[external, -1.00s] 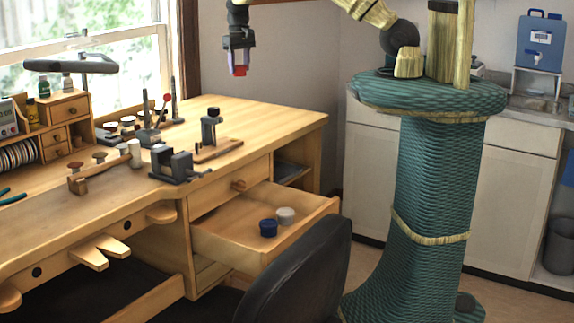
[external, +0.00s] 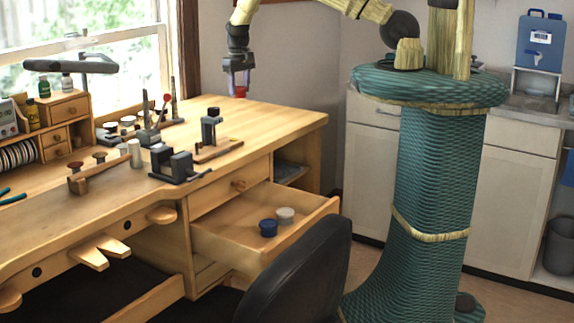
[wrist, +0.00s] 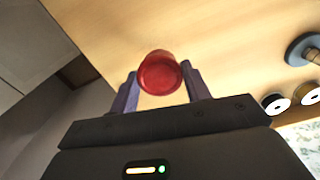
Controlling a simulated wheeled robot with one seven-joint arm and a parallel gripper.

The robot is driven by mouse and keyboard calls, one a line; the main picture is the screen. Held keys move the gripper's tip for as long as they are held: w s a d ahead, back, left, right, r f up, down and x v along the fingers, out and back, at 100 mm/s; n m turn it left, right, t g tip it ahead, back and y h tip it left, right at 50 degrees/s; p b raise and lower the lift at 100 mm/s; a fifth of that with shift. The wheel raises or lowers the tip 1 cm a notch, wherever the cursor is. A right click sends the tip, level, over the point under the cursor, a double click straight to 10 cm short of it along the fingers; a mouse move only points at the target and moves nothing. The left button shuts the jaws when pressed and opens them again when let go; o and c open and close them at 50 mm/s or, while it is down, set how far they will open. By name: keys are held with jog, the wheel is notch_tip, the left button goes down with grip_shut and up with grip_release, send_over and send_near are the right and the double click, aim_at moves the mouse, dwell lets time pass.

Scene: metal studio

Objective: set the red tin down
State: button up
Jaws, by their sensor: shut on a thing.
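The red tin (wrist: 160,74) is small and round, and it sits between the two fingers of my gripper (wrist: 160,88) in the wrist view. My gripper is shut on it. In the external view my gripper (external: 239,88) points down over the back right part of the wooden workbench (external: 285,118), with the red tin (external: 240,92) just showing between the fingertips. The tin looks close above the bench top, but I cannot tell whether it touches it.
A dark clamp stand (external: 211,128) and a vise (external: 176,163) stand left of my gripper. The bench's right end is clear. A black chair (external: 300,275) stands in front.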

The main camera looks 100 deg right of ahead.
aim_at(240, 97)
notch_tip(240, 97, down, 3)
jog(key=shift+f+p, duration=0.1)
jog(key=shift+p, duration=0.75)
jog(key=shift+f, duration=0.45)
jog(key=shift+f, duration=0.1)
jog(key=o, duration=1)
jog(key=shift+c, duration=0.2)
notch_tip(240, 97, up, 12)
jog(key=b, duration=0.5)
